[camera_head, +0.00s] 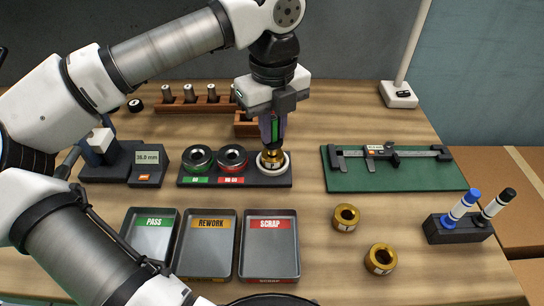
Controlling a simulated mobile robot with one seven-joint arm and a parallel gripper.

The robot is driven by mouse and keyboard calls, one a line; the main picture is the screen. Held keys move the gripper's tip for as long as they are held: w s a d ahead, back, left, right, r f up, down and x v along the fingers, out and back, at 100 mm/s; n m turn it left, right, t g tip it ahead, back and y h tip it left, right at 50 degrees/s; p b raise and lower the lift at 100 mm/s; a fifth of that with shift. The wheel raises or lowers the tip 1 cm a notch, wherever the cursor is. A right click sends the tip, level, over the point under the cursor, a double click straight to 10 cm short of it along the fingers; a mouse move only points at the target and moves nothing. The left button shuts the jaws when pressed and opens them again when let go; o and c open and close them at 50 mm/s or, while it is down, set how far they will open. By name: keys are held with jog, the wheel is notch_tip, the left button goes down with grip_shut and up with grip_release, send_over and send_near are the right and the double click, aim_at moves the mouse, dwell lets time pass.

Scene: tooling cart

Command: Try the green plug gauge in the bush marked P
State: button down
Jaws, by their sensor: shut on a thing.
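My gripper (272,138) points down over the right end of the dark gauge stand (236,182). It is shut on the green plug gauge (274,128), of which only a green strip shows between the fingers. Directly below is a brass bush (270,162) seated in a white ring on the stand. The gauge's lower end is at the bush's top; I cannot tell whether it is inside the bore. Two other brass bushes, a nearer one (381,259) and a farther one (345,217), stand on the table at right. Their marks are too small to read.
Two ring gauges, green (198,158) and red (232,158), sit left of the bush. PASS (148,245), REWORK (205,250) and SCRAP (268,250) trays lie in front. A wooden rack (202,105) stands behind; a caliper lies on a green mat (400,178) at right.

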jog(key=shift+s+f+b, duration=0.1)
jog(key=shift+f+b, duration=0.4)
jog(key=shift+f, duration=0.1)
dwell(1.6)
jog(key=shift+r, duration=0.7)
dwell(0.7)
jog(key=shift+f+b, duration=0.7)
dwell(2.6)
jog(key=shift+r+p, duration=0.7)
jog(key=shift+r, duration=0.35)
